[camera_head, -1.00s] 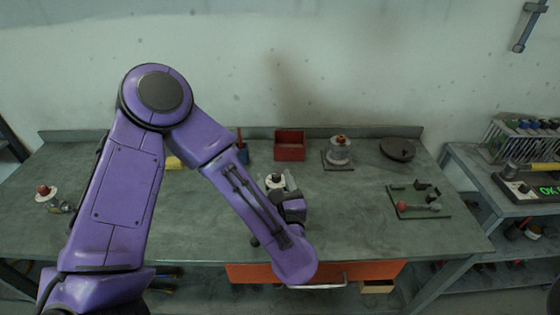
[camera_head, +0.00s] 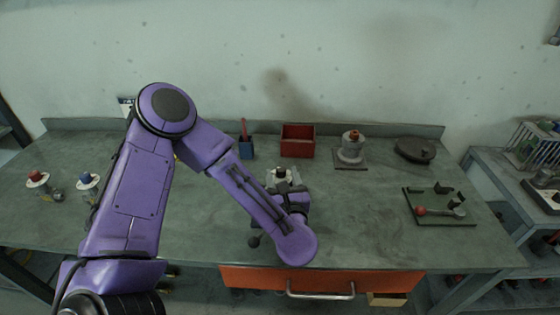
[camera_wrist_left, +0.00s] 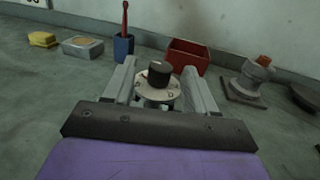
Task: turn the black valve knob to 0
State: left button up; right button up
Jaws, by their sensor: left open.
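The black valve knob (camera_wrist_left: 160,71) stands upright on a pale round dial plate (camera_wrist_left: 157,90) in the left wrist view. In the head view the dial plate (camera_head: 283,174) shows near the middle of the bench, partly hidden by my gripper and wrist. My left gripper (camera_wrist_left: 160,88) is open, with one finger on each side of the knob and dial. Gaps show between the fingers and the knob. The dial's marks are too small to read. My right gripper is not in view.
Behind the knob stand a red bin (camera_head: 298,140) and a blue cup (camera_head: 246,148). A grey valve with an orange top (camera_head: 352,148) is to the right, with a red-handled fixture (camera_head: 440,207) beyond it. Red-topped (camera_head: 37,180) and blue-topped (camera_head: 88,181) valves stand left.

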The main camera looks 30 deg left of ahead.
aim_at(280, 166)
pick_arm(q)
jog(key=p+x, duration=0.1)
jog(key=x, duration=0.3)
jog(key=shift+w+a, duration=0.35)
jog(key=shift+w, duration=0.1)
jog(key=shift+c, duration=0.3)
jog(key=shift+f, duration=0.1)
jog(key=c, duration=0.9)
